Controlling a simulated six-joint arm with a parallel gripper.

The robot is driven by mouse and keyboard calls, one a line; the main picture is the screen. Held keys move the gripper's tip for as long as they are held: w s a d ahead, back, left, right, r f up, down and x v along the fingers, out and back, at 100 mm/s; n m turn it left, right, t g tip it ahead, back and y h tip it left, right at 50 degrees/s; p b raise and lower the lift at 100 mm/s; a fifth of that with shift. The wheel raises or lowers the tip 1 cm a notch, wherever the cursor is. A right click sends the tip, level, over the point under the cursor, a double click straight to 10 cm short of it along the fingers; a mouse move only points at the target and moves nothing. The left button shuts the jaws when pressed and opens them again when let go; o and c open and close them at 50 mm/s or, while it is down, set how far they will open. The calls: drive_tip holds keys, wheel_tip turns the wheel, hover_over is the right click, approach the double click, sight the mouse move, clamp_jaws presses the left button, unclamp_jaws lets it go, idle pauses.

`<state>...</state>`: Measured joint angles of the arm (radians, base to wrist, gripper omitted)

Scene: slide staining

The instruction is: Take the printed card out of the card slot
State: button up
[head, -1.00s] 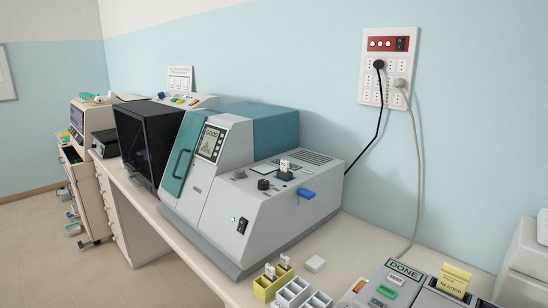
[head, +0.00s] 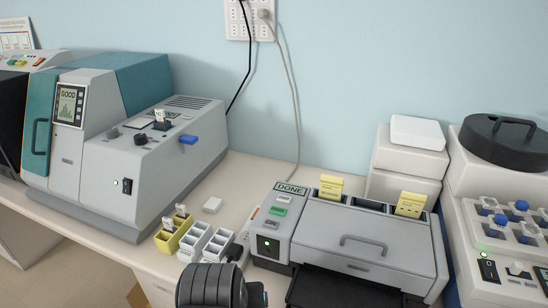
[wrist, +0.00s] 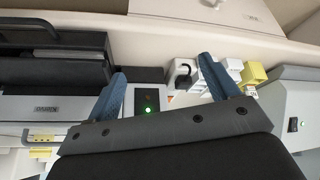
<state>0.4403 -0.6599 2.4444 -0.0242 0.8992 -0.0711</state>
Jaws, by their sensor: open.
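Two yellow cards stand upright in the back of the grey printer-like device (head: 365,235): a left card (head: 330,186) and a right card (head: 410,204). Both carry dark marks too small to read, and I cannot tell which is the printed card. A sign on the device reads DONE. A yellow strip that looks like a card edge shows at the lower left of the wrist view (wrist: 42,138). My gripper (wrist: 163,67) is open, its two blue fingers apart with nothing between them, above the device's green-lit panel. In the head view only a dark ribbed part of my arm shows at the bottom.
A large grey and teal machine (head: 150,160) stands further left. White boxes (head: 410,160) and a black-lidded unit (head: 500,140) stand right. A black tray (head: 340,288) juts out in front.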

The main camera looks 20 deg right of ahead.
drive_tip(key=w+d+r+m, duration=0.2)
drive_tip(key=w+d+r, duration=0.45)
drive_tip(key=r, duration=0.25)
drive_tip(key=m+g, duration=0.1)
drive_tip(key=m, duration=0.2)
approach(332, 184)
drive_tip(key=shift+h, duration=0.4)
drive_tip(key=x, duration=0.6)
drive_tip(key=shift+w+r, duration=0.15)
drive_tip(key=shift+w, duration=0.25)
drive_tip(key=shift+x, duration=2.75)
drive_tip(key=shift+s+a, duration=0.1)
drive_tip(key=shift+a, duration=0.1)
drive_tip(key=c, duration=1.1)
drive_tip(key=shift+c, duration=0.2)
